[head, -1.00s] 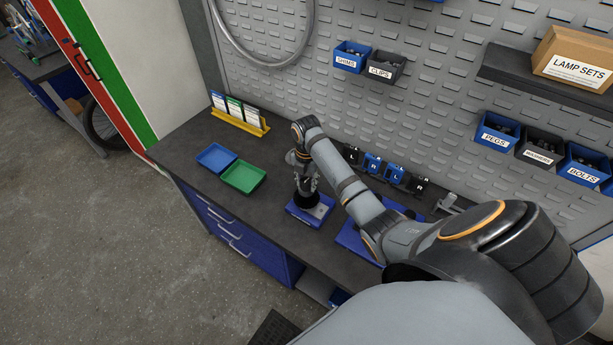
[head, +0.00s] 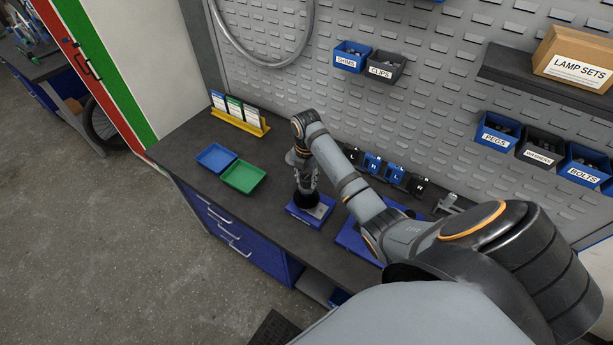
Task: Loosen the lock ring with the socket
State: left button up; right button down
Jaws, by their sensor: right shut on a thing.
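My right arm reaches across the bench from the right, and its gripper (head: 306,184) points down over a small blue fixture (head: 322,211). The gripper is shut on a dark round piece (head: 305,199), which looks like the socket, standing low on the left part of the fixture. The lock ring is hidden beneath it, and I cannot tell how far the socket sits on it. My left gripper is not in view.
A blue tray (head: 216,158) and a green tray (head: 243,177) lie left of the fixture. A yellow card stand (head: 240,122) is behind them. A second blue base (head: 352,238) lies under my forearm. Tool holders (head: 372,164) line the back edge. The front left bench top is clear.

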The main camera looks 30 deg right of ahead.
jog(key=m, duration=0.5)
jog(key=shift+s, duration=0.1)
jog(key=shift+m, duration=1.4)
jog(key=shift+f+b, duration=0.35)
jog(key=shift+f, duration=0.55)
jog(key=c, duration=1.4)
grip_release()
grip_shut()
jog(key=shift+p, duration=0.35)
